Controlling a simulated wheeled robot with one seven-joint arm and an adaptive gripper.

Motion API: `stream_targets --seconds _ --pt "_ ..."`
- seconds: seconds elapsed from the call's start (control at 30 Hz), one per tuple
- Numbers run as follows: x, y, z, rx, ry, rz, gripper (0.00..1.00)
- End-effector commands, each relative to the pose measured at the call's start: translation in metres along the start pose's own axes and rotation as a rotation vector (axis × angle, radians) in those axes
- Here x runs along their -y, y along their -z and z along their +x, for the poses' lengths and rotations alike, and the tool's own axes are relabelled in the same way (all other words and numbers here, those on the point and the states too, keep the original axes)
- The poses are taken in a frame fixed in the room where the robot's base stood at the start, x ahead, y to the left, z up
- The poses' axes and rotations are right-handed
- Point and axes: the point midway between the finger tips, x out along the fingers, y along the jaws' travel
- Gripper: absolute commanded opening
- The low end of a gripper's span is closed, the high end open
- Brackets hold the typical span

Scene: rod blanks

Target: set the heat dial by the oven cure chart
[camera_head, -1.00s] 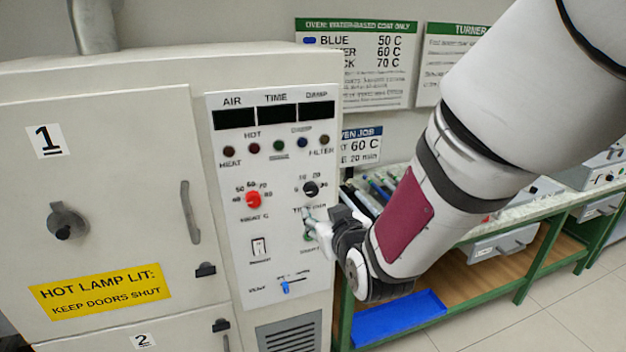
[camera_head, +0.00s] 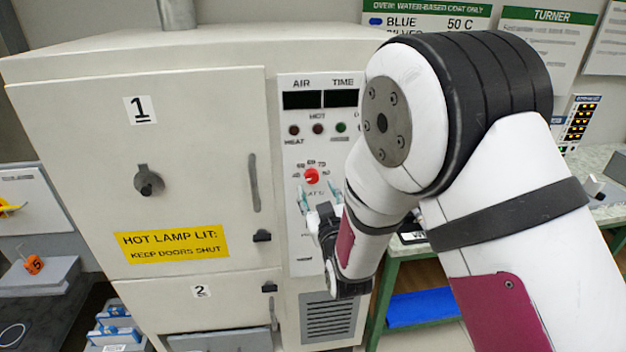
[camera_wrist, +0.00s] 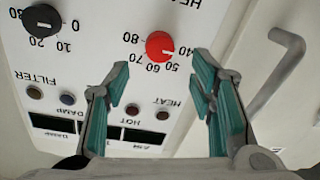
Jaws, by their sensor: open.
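The red heat dial (camera_head: 312,176) sits on the oven's control panel (camera_head: 300,240), with marks from 40 to 80. In the wrist view, upside down, the dial (camera_wrist: 160,45) shows a white pointer line towards the 40 mark. My gripper (camera_head: 318,196) is open and empty just below the dial; its teal-padded fingers (camera_wrist: 160,85) are spread with the dial beyond the gap, apart from it. The oven cure chart (camera_head: 427,22) hangs behind; BLUE 50 C is readable, and its lower rows are largely hidden by my arm.
The oven doors, marked 1 (camera_head: 60,150) and 2 (camera_head: 180,320), are closed. A yellow hot-lamp label (camera_head: 172,245) is on door 1. A black knob (camera_wrist: 42,20) and indicator lamps are near the dial. A green bench (camera_head: 395,290) stands right.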

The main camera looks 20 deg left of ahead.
Motion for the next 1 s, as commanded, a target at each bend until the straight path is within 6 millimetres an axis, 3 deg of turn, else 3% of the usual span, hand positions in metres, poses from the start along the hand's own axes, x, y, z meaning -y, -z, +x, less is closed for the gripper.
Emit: stream_targets --seconds 0.1,0.3,0.77,0.9,1.0 --pt "0.0 0.0 0.023 -0.002 -0.001 0.0 0.5" --pt "-0.001 0.0 0.05 -0.001 -0.001 0.0 0.5" --pt "-0.001 0.0 0.061 0.001 0.0 0.0 0.5" --pt "-0.001 0.0 0.061 0.001 0.0 0.0 0.18" --pt "-0.001 0.0 0.061 0.0 0.0 0.0 0.02"
